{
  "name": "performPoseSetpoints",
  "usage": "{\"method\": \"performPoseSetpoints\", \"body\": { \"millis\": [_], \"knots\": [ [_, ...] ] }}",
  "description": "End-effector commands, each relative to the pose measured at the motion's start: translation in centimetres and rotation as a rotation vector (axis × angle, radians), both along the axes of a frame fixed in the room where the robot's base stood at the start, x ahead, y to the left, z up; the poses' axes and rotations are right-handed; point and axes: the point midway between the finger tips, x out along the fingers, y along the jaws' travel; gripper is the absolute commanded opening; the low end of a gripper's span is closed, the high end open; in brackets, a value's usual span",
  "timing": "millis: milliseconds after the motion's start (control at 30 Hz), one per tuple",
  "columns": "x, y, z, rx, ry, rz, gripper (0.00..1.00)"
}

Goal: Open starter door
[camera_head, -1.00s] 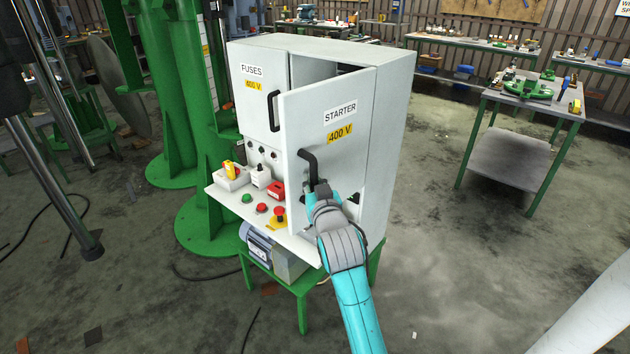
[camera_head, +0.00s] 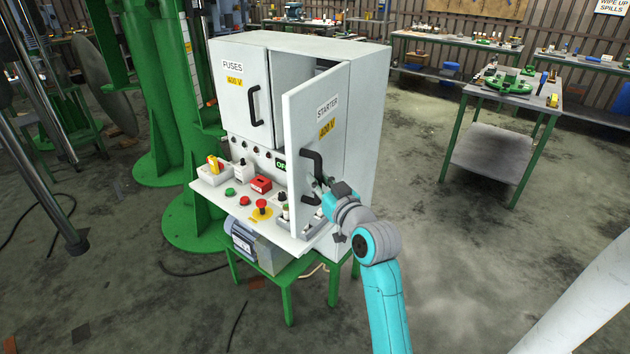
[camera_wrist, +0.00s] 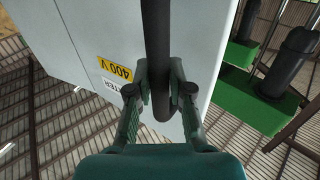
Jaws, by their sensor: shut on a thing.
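The starter door (camera_head: 310,125), a white panel labelled STARTER and 400 V, stands partly open, swung out from the cabinet (camera_head: 368,110). Its black handle (camera_head: 312,165) is on the door's front face. My gripper (camera_head: 322,184) is at the lower part of this handle. In the wrist view my gripper (camera_wrist: 160,80) has its fingers on either side of the black handle (camera_wrist: 157,40), shut on it. The door (camera_wrist: 95,45) with its yellow label fills the upper left there. The inside of the cabinet is mostly hidden by the door.
The closed fuses door (camera_head: 240,95) is to the left. A control shelf (camera_head: 235,205) with buttons and switches juts out below the doors. A green stand (camera_head: 290,290) carries the cabinet. A workbench (camera_head: 520,100) stands back right, with open floor between.

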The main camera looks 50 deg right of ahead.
Motion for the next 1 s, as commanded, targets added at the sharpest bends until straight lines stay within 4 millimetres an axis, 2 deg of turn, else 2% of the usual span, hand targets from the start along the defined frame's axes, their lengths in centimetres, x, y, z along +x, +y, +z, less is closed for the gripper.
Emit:
{"method": "performPoseSetpoints", "body": {
  "millis": [33, 433, 467, 533, 567, 867, 1000],
  "knots": [
    [0.1, 0.9, 0.0, 0.008, -0.001, 0.021, 0.0],
    [-0.1, 0.2, -0.1, 0.014, -0.004, 0.019, 0.0],
    [-0.1, 0.1, -0.1, 0.014, -0.004, 0.018, 0.25],
    [-0.1, -0.1, -0.1, 0.014, -0.005, 0.015, 0.42],
    [-0.2, -0.1, -0.1, 0.014, -0.005, 0.015, 0.45],
    [-0.3, -0.3, -0.2, 0.013, -0.004, 0.012, 0.45],
    [-1.4, 0.0, -0.2, 0.014, -0.003, 0.01, 0.45]
  ]
}}
